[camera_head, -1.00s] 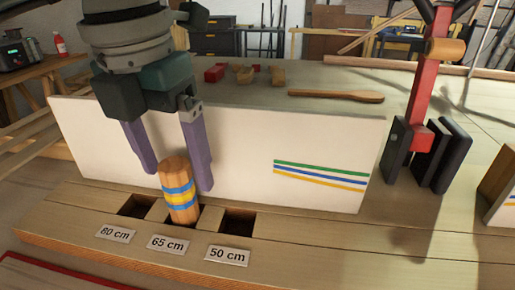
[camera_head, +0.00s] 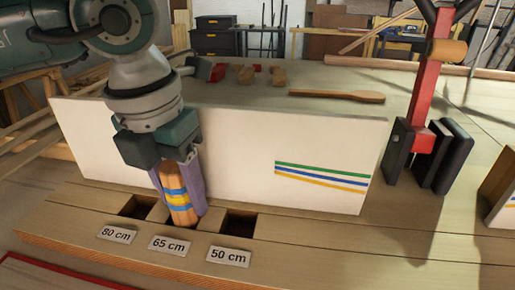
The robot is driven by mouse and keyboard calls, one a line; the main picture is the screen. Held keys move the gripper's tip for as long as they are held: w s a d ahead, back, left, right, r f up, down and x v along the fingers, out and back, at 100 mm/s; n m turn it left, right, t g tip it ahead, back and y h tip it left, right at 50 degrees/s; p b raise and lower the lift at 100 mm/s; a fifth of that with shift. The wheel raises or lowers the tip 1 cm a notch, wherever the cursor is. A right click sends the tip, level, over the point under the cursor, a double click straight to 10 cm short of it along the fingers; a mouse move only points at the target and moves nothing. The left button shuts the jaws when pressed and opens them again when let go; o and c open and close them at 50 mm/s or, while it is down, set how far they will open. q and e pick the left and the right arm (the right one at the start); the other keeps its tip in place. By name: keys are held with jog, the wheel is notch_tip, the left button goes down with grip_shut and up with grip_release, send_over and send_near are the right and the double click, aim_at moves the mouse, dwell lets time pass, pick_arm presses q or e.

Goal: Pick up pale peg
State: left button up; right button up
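Whether the fingers touch the peg is too tight to see. The peg's lower end is hidden in the slot. My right gripper does not show.
A white board with green, blue and yellow stripes (camera_head: 320,176) stands just behind the slots. Empty slots lie at "80 cm" (camera_head: 138,207) and "50 cm" (camera_head: 238,222). A red clamp (camera_head: 424,100) stands at the right.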

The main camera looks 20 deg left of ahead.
pick_arm(q)
grip_shut()
dwell(0.3)
